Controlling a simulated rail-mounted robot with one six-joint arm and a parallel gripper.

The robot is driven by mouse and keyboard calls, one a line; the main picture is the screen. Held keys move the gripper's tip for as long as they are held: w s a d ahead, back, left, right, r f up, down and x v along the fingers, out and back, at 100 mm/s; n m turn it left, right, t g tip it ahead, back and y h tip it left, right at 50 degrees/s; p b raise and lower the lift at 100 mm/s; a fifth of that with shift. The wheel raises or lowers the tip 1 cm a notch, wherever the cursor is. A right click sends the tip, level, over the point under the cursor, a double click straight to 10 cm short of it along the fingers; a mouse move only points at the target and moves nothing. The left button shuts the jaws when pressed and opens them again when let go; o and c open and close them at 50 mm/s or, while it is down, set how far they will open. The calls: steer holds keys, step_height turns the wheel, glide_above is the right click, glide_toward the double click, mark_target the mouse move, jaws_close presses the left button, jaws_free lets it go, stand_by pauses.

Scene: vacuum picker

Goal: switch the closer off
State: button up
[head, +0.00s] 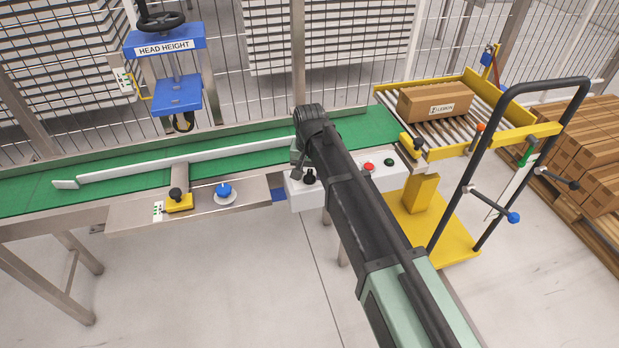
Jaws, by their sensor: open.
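A white control box (384,182) is mounted on the front edge of the conveyor. It carries a black knob (309,178) at its left, and a red button (369,167) and a green button (389,162) at its right. My arm crosses in front of the box and hides its middle. My gripper (297,171) is a small dark shape under the arm's far end, just above and left of the black knob. It is open and appears empty; I cannot tell whether it touches the knob. The knob's setting is too small to read.
A green belt (240,163) with a white guide rail (190,163) runs behind the box. A blue knob (224,190) and a yellow clamp (179,203) sit to the left. A carton (435,101) rests on rollers at right, near a black-handled cart (467,185).

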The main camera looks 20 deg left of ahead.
steer(key=shift+r, duration=0.1)
jaws_close()
steer(key=shift+n, duration=0.4)
steer(key=n, duration=0.3)
steer(key=shift+n, duration=2.6)
